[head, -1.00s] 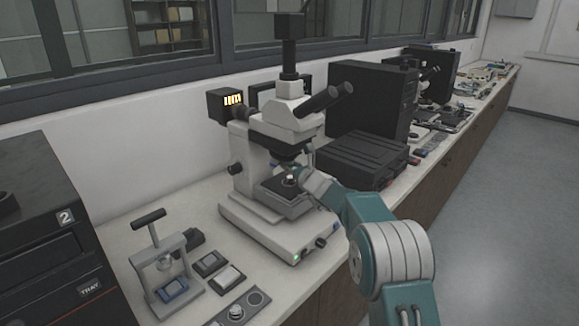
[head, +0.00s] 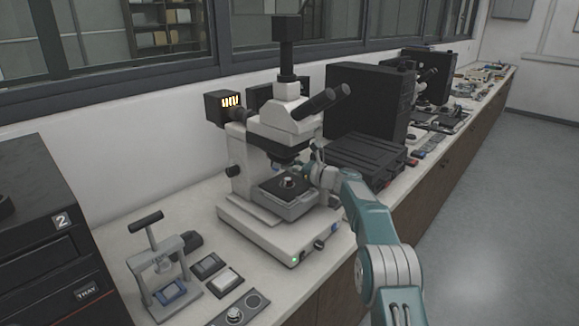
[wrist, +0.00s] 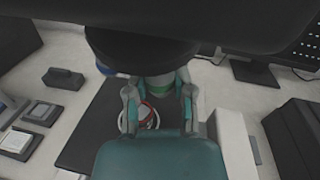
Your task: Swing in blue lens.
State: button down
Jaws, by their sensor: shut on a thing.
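The microscope (head: 262,222) stands on the bench, with its lens turret above the black stage (head: 268,192). In the wrist view the dark turret (wrist: 140,48) hangs over my gripper. A blue-banded lens (wrist: 108,70) shows at its left side, outside my fingers. A green-banded lens (wrist: 158,83) sits between my fingertips. My gripper (wrist: 159,95) is shut on this green-banded lens. In the head view my gripper (head: 309,174) is at the right of the turret, above the stage. A round sample with red and white (wrist: 148,119) lies on the stage below.
A small hand press (head: 160,262) with a blue block stands at the left, near small trays (head: 210,265). A black case (head: 365,158) and a black tower (head: 367,105) stand right of and behind the microscope. The bench front edge runs along the right.

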jog(key=shift+g, duration=0.3)
dwell(0.4)
jog(key=c, duration=0.7)
grip_release()
jog(key=shift+a, duration=0.1)
jog(key=shift+c, duration=0.2)
jog(key=v, duration=1.2)
jog(key=shift+f, duration=0.15)
jog(key=shift+w+n, duration=0.1)
jog(key=shift+n, duration=0.2)
